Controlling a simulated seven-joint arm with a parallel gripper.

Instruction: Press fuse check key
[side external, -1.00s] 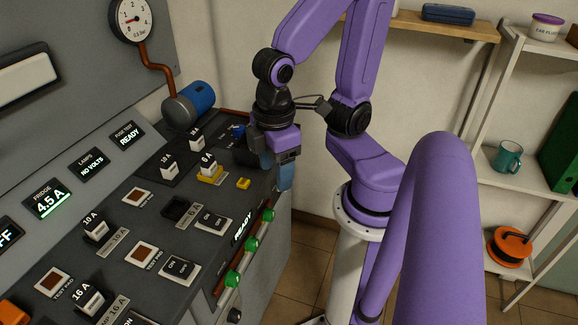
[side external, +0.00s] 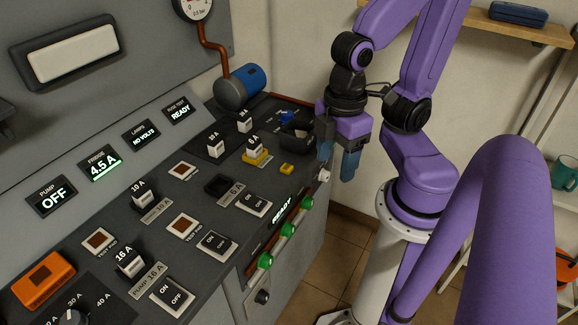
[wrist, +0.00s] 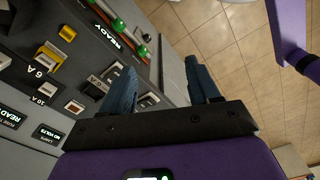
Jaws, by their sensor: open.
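A small yellow key (side external: 286,169) sits on the dark panel, right of the 6 A fuse (side external: 254,147) in its yellow holder. I take it for the fuse check key, but no label on it is readable. It also shows in the wrist view (wrist: 67,33), upper left. The fuse test display (side external: 180,110) reads READY. My gripper (side external: 336,168) is open, its two blue fingers apart and empty. It hangs by the panel's right edge, to the right of the yellow key and apart from it. In the wrist view the gripper (wrist: 157,68) has its right finger over floor.
A blue cylinder (side external: 240,86) and a black holder (side external: 294,136) stand at the panel's back. Several fuses, test pads and switches cover the panel. Green knobs (side external: 288,229) line its front edge.

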